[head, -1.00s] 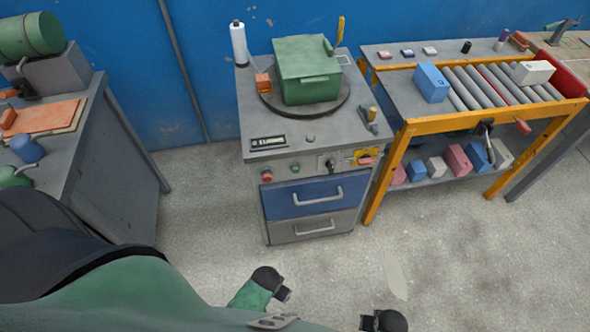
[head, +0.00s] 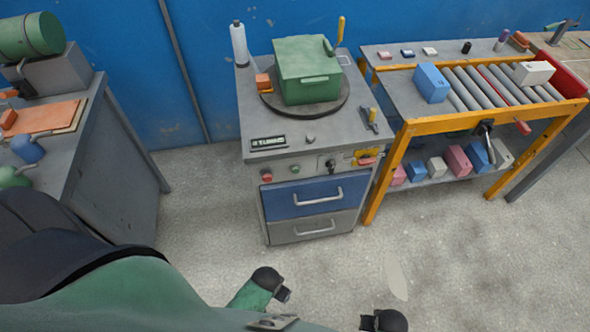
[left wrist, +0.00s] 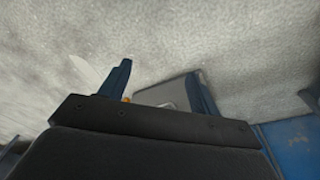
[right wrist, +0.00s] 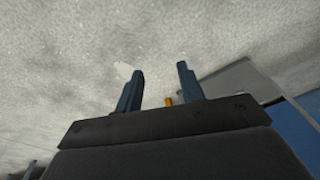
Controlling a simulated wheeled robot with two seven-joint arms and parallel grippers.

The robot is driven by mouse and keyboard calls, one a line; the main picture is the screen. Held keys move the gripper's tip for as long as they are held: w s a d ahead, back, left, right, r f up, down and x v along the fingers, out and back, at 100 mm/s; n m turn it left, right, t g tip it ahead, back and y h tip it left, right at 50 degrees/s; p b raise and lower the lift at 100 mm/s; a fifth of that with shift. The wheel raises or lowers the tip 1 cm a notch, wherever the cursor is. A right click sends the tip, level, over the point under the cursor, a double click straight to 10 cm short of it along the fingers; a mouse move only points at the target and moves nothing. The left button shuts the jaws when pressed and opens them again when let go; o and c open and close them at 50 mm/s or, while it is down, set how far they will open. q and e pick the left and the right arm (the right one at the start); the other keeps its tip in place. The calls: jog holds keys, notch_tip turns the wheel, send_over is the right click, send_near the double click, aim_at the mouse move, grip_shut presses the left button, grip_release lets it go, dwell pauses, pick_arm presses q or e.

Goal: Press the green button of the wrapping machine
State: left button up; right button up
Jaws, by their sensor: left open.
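The wrapping machine (head: 235,155) is a grey cabinet in the middle of the head view. Its green button (head: 295,168) is a small round knob on the front panel, right of a red button (head: 266,175). A green box (head: 307,73) sits on the dark turntable (head: 333,107) on top. My left gripper (left wrist: 158,72) is open and empty in the left wrist view, above the floor. My right gripper (right wrist: 160,71) has its fingers apart and empty in the right wrist view, also above the floor. Neither gripper touches the machine. No fingers are clearly visible in the head view.
A switch (head: 330,166) is right of the green button, above a blue drawer (head: 290,202). A yellow-framed roller table (head: 440,125) stands close on the right. A grey workbench (head: 110,150) is on the left. The floor (head: 200,220) before the machine is clear.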

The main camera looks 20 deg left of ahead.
pick_arm(q)
jog(key=shift+c, duration=1.1)
grip_shut()
pick_arm(e)
jog(key=shift+s+f, duration=0.25)
jog(key=shift+s, duration=0.5)
jog(key=shift+w, duration=0.15)
